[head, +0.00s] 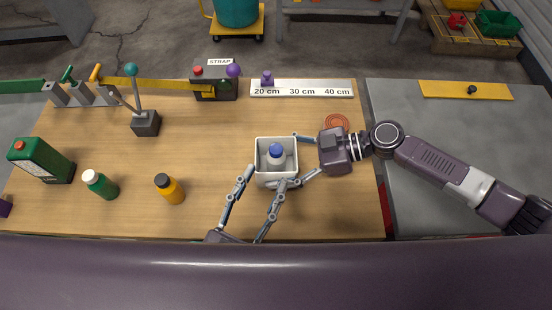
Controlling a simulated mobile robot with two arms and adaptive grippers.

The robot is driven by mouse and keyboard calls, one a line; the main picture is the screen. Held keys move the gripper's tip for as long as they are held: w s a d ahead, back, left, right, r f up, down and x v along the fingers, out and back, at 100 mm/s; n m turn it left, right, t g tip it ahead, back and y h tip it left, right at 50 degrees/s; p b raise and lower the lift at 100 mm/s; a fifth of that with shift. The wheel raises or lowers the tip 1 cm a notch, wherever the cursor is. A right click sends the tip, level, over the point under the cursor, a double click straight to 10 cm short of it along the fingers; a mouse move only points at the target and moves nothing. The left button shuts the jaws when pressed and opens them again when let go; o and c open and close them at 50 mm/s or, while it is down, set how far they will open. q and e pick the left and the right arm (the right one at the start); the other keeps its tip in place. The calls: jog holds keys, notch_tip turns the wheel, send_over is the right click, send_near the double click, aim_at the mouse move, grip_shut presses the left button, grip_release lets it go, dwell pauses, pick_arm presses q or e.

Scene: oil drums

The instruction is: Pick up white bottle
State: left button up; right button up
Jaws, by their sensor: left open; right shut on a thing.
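The white bottle (275,158) with a blue cap stands upright inside a small white open box (261,179) near the middle of the wooden table. Its lower part is hidden by the box wall. My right gripper (294,160) reaches in from the right, one finger at the far side of the box and one at its near side, shut on the box. My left gripper (264,178) comes up from the bottom edge, open and empty. Its fingertips are close to the front of the box, one left and one right; contact there is unclear.
An orange bottle (170,190), a green bottle (101,185) and a green canister (41,160) stand at left. A lever on a dark block (146,124) stands behind them. A scale board (301,88) lies at the back. The grey surface (440,165) at right is mostly clear.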

aim_at(273, 156)
pick_arm(q)
jog(key=shift+n+g+y, duration=0.4)
jog(key=shift+n+y, duration=0.1)
jog(key=shift+y, duration=0.2)
jog(key=w+d+f, duration=0.1)
jog(key=w, duration=0.5)
jog(key=w+d+f, duration=0.1)
jog(key=w, duration=0.2)
jog(key=shift+w+d+f, duration=0.35)
jog(key=shift+c, duration=0.4)
grip_shut()
